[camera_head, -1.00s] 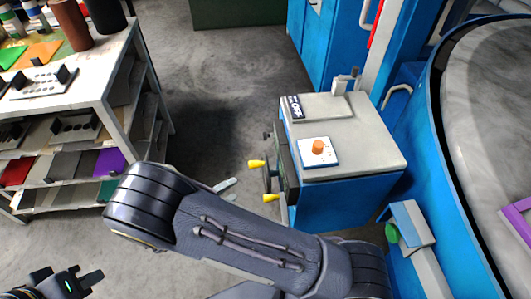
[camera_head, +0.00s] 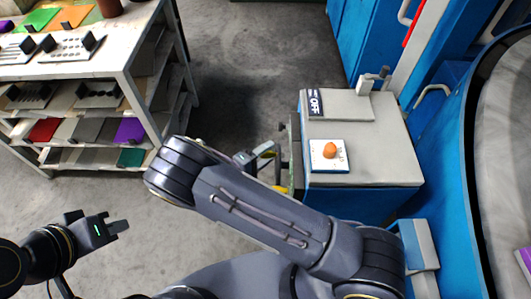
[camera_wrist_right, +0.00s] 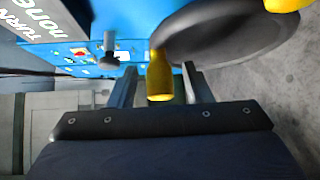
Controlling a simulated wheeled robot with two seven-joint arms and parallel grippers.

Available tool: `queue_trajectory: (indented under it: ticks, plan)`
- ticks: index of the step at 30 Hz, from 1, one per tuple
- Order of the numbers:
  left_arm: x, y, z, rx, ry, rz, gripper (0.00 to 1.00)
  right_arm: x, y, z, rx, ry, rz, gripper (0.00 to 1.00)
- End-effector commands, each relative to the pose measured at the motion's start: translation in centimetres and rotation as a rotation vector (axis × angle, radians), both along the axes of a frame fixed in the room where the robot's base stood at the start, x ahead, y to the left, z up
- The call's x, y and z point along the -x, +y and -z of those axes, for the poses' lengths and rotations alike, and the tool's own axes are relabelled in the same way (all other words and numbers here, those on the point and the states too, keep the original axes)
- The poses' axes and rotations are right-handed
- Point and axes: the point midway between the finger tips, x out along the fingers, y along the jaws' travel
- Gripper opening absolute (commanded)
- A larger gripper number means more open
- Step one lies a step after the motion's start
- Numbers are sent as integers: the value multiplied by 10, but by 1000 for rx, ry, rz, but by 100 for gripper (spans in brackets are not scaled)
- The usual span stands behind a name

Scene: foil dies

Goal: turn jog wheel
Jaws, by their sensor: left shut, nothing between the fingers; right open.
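The jog wheel (camera_wrist_right: 225,35) is a dark disc with yellow handles on the side of the blue machine box. One yellow handle (camera_wrist_right: 160,78) lies between the fingers of my open right gripper (camera_wrist_right: 160,88) in the right wrist view, without visible grip. A second yellow handle (camera_wrist_right: 283,4) shows at the top right corner. In the head view, my right gripper (camera_head: 262,153) is beside the wheel side of the box, and my arm hides much of the wheel. My left gripper (camera_head: 120,228) is shut and empty at the lower left, far from the wheel.
The blue box (camera_head: 385,150) has a grey top with an orange knob (camera_head: 330,150) and an OFF label (camera_head: 315,103). A shelf rack (camera_head: 128,85) with trays and coloured sheets stands at left. A large round blue-rimmed machine (camera_head: 480,110) is at right. Floor between rack and box is clear.

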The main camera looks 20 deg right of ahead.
Motion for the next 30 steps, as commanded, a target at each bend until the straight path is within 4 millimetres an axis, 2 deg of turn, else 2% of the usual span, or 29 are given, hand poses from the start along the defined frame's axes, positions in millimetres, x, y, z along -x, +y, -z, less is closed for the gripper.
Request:
queue_trajectory:
  ticks: [4, 5, 15, 23, 30]
  plan:
    - [0, 0, 0, 0, 0, 0, 0, 0, 0, 0, 0, 0, 0, 45]
    - [0, 0, 0, 0, 0, 0, 0, 0, 0, 0, 0, 0, 0, 43]
    - [0, 0, 0, 0, 0, 0, 0, 0, 0, 0, -1, 1, 1, 0]
    - [0, 0, 2, 0, 0, 0, 0, 1, 1, 1, 1, -5, 0, 0]
    - [0, 0, 23, 0, 0, 0, 0, 5, 2, 6, 20, -71, -1, 0]
